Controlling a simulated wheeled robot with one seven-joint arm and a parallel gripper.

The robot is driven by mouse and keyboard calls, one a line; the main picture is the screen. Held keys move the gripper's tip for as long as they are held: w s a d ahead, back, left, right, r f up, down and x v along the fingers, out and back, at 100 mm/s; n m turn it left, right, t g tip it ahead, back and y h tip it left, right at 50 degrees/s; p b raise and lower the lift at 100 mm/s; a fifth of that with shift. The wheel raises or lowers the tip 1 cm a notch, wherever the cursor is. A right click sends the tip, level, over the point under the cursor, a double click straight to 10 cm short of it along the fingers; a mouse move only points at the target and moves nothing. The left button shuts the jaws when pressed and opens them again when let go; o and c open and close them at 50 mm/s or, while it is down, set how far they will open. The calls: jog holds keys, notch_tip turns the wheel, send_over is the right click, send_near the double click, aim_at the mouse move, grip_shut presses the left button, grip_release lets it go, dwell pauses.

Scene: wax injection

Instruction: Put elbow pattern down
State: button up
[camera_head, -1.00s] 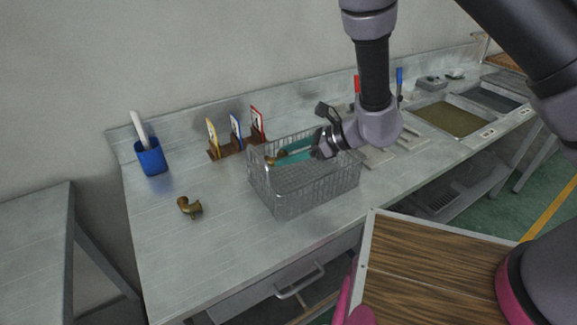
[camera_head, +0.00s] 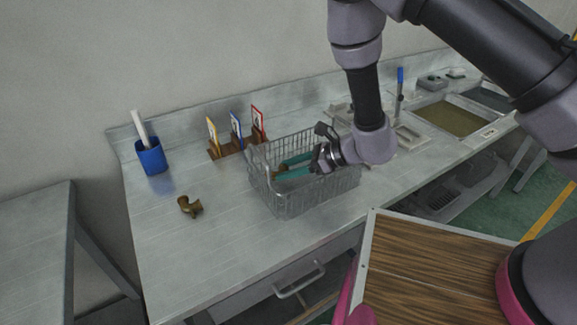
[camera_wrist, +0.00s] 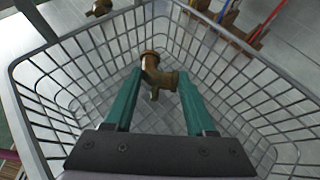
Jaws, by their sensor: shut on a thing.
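In the wrist view a brass elbow pattern (camera_wrist: 157,75) sits between the teal fingertips of my gripper (camera_wrist: 155,92), inside a grey wire basket (camera_wrist: 62,117). My gripper is shut on it; the basket floor shows below it. In the head view my gripper (camera_head: 291,167) reaches down into the wire basket (camera_head: 310,200), and the held pattern is mostly hidden. A second brass elbow (camera_head: 190,206) lies on the bench left of the basket, also at the top left of the wrist view (camera_wrist: 100,8). I cannot tell whether the held pattern touches the floor.
A blue cup (camera_head: 151,159) with a white stick stands at the back left. A brown rack (camera_head: 232,147) with yellow, blue and red cards stands behind the basket. Trays (camera_head: 451,118) lie to the right. The bench front left is clear.

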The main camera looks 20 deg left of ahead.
jog(key=o, duration=1.4)
jog(key=shift+c, duration=0.2)
jog(key=shift+r, duration=0.1)
jog(key=shift+r, duration=0.35)
jog(key=v, duration=1.2)
jog(key=d+r+n+g, duration=0.1)
jog(key=d+r+n, duration=0.25)
jog(key=r, duration=0.65)
jog(key=d+r+n+g, duration=0.1)
jog(key=d+r+n, duration=0.3)
jog(key=r, duration=0.6)
jog(key=d+r+n+t+h, duration=0.1)
jog(key=d+r+t+h, duration=0.2)
jog(key=d, duration=0.6)
jog(key=s+d+r+n+t+h, duration=0.1)
jog(key=d+r+n+t+h, duration=0.1)
jog(key=d+r, duration=0.4)
jog(key=s+d+r+n+t+h, duration=0.1)
jog(key=d+r+t+h, duration=0.3)
jog(key=d, duration=0.9)
jog(key=shift+r+n+t+h, duration=0.4)
jog(key=shift+r+n+t, duration=0.15)
jog(key=shift+r+t, duration=0.35)
